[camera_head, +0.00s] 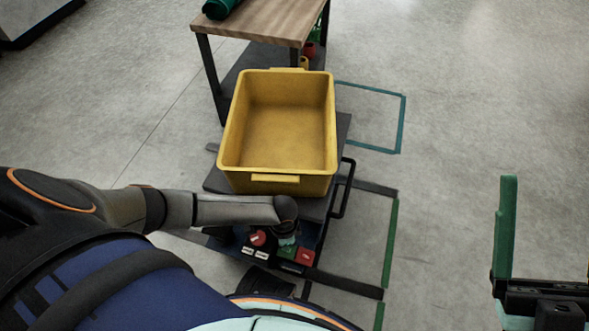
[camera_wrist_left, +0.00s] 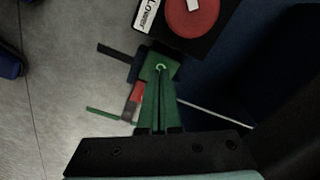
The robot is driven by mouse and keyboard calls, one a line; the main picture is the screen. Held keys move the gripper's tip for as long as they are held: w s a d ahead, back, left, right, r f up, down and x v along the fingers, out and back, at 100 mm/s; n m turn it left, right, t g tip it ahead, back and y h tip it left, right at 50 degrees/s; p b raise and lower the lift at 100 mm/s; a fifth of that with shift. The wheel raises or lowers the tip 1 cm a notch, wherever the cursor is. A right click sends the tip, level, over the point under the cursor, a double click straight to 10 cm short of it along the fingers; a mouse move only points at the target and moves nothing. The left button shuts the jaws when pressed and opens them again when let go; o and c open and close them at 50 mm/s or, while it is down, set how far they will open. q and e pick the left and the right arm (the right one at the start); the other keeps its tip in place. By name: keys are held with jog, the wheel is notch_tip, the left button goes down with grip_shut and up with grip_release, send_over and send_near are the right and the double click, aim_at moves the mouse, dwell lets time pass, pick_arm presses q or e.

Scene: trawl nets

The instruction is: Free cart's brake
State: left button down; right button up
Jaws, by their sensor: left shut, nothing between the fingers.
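The cart (camera_head: 342,128) stands below my head, with a control panel at its near end. I cannot make out the brake. My right gripper (camera_head: 545,230) is open at the right edge, partly cut off.
An empty yellow bin (camera_head: 278,178) sits on the cart. A wooden-topped table (camera_head: 262,20) stands just beyond it. Teal and green tape lines mark the floor at right. Bare concrete floor (camera_head: 460,90) is free to the right.

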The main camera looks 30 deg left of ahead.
pick_arm(q)
jog(key=shift+f, duration=1.1)
pick_arm(e)
jog(key=shift+f, duration=0.2)
pick_arm(q)
notch_tip(320, 180, up, 6)
jog(key=p, duration=0.5)
jog(key=shift+f+p, duration=0.25)
jog(key=shift+p, duration=0.05)
jog(key=shift+r+p, duration=0.8)
jog(key=shift+p, duration=0.15)
pick_arm(e)
notch_tip(320, 180, up, 9)
jog(key=shift+s+d+f+t, duration=0.2)
jog(key=shift+d+t, duration=0.1)
jog(key=shift+d, duration=0.15)
pick_arm(q)
jog(key=shift+d, duration=0.1)
